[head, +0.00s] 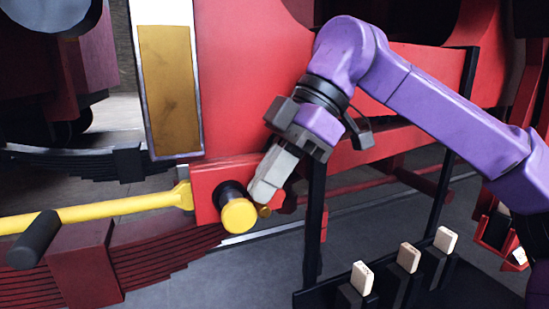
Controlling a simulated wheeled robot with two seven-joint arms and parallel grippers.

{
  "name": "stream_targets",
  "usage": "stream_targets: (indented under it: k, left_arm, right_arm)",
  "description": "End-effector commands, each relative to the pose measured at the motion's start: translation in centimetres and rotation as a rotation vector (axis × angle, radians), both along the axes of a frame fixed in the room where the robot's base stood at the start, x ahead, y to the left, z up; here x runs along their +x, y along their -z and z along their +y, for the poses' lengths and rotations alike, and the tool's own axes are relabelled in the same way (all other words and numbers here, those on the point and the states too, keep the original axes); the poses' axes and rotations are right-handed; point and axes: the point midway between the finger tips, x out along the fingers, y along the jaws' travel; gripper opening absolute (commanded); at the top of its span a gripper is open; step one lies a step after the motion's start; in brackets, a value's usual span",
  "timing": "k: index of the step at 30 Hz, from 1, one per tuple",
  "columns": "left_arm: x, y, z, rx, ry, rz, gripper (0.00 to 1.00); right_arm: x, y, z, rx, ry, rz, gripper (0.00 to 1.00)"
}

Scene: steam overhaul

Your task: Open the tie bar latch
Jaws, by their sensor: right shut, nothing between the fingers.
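A yellow tie bar (100,210) runs in from the left and ends at a red plate (207,190). A black round piece with a yellow cap (238,216) sticks out from this plate; it looks like the latch, but I cannot tell for sure. A small orange-yellow piece (265,211) shows just right of the cap. My right gripper (264,190) is shut and empty, its light grey fingers pointing down just right of the cap. I cannot tell whether they touch it. The fingers hide part of the plate. My left gripper is not in view.
A black rack (400,295) with several pale blocks (409,257) stands at the lower right, with dark uprights (316,225) beside my right arm. A red leaf spring (160,265) and a black cylinder (34,240) are at the lower left. Grey floor shows between.

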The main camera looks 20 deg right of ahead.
Motion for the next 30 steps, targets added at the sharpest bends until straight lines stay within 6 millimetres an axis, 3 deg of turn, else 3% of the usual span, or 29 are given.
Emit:
stream_targets:
  k: [5, 10, 13, 21, 30]
  left_arm:
    - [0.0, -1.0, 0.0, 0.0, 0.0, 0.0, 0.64]
    - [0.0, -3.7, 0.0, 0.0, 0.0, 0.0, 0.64]
    - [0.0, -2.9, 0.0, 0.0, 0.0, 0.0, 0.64]
    - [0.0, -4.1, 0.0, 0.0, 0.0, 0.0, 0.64]
    - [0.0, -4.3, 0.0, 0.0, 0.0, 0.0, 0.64]
  right_arm:
    - [0.0, -1.3, 0.3, 0.0, 0.0, 0.0, 0.0]
    - [0.0, -5.1, 1.4, -0.002, -0.001, 0.0, 0.0]
    - [0.1, -6.6, -0.1, 0.002, 0.004, -0.002, 0.0]
    - [0.2, -11.6, -2.8, 0.0, 0.002, -0.001, 0.0]
    - [0.2, -12.6, -3.6, -0.001, -0.001, 0.001, 0.0]
